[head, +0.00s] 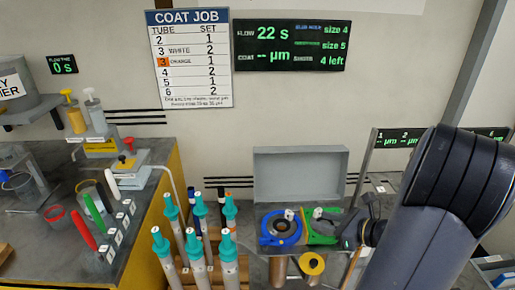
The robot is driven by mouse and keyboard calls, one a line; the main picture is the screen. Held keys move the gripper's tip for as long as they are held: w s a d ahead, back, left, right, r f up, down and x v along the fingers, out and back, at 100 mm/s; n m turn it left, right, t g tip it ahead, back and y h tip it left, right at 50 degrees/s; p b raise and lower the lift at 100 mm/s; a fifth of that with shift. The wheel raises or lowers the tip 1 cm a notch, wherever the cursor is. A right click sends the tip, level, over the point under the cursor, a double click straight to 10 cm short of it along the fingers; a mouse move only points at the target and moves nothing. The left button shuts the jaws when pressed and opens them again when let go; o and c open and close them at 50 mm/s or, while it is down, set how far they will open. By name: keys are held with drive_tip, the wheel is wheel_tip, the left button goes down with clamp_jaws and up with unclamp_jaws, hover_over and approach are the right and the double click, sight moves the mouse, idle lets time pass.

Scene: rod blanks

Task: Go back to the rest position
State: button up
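My arm (430,215) fills the right of the head view, bent in front of the back bench. Its end runs left to my gripper (350,233), which is small, dark and partly lost against the grey bench. It is close to the right side of a green holder (322,236) and a blue ring (280,228). I cannot tell whether it touches them, whether its fingers are open, or whether it holds anything.
Several teal-topped tubes (195,243) stand in front, left of the gripper. A grey open-lidded box (300,175) is behind it. A yellow-edged bench (150,235) with colored pens is at left. A coat job board (189,60) and a dark display (291,45) hang on the wall.

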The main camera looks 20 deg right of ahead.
sight(292, 214)
drive_tip(key=b+x, duration=0.1)
drive_tip(key=x, duration=1)
drive_tip(key=shift+f+b, duration=0.25)
drive_tip(key=shift+b, duration=0.1)
drive_tip(key=shift+r+p, duration=0.4)
drive_tip(key=shift+r, duration=0.9)
